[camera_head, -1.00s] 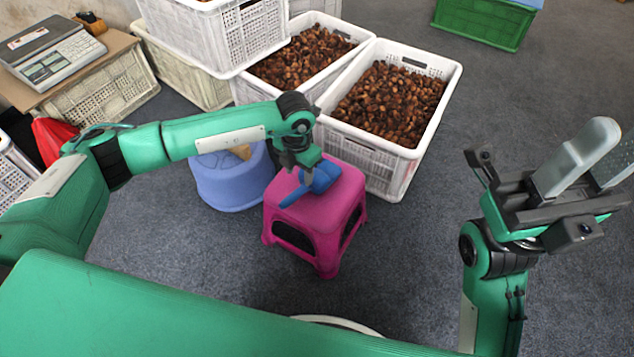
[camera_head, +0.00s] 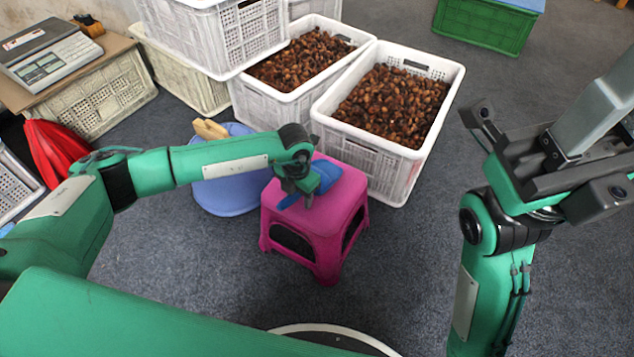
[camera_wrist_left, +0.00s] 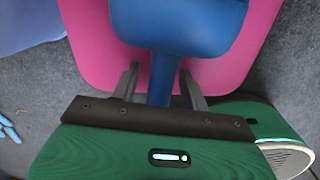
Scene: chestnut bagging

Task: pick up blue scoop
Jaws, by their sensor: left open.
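The blue scoop (camera_head: 327,175) lies on the pink stool (camera_head: 340,215), partly hidden behind my left gripper (camera_head: 302,196) in the head view. In the left wrist view the scoop's bowl (camera_wrist_left: 180,25) is at the top, and its handle runs down between the fingers of the left gripper (camera_wrist_left: 159,78). The left gripper is open, with one finger on each side of the handle and a gap on both sides. My right gripper (camera_head: 604,112) is raised at the right edge, away from the scoop; its fingertips are partly cut off.
A blue stool (camera_head: 228,195) with a tan object (camera_head: 210,129) on it stands left of the pink stool. White crates of chestnuts (camera_head: 385,163) stand behind. A scale (camera_head: 48,58) sits on a box at upper left. The floor (camera_head: 415,255) right of the pink stool is clear.

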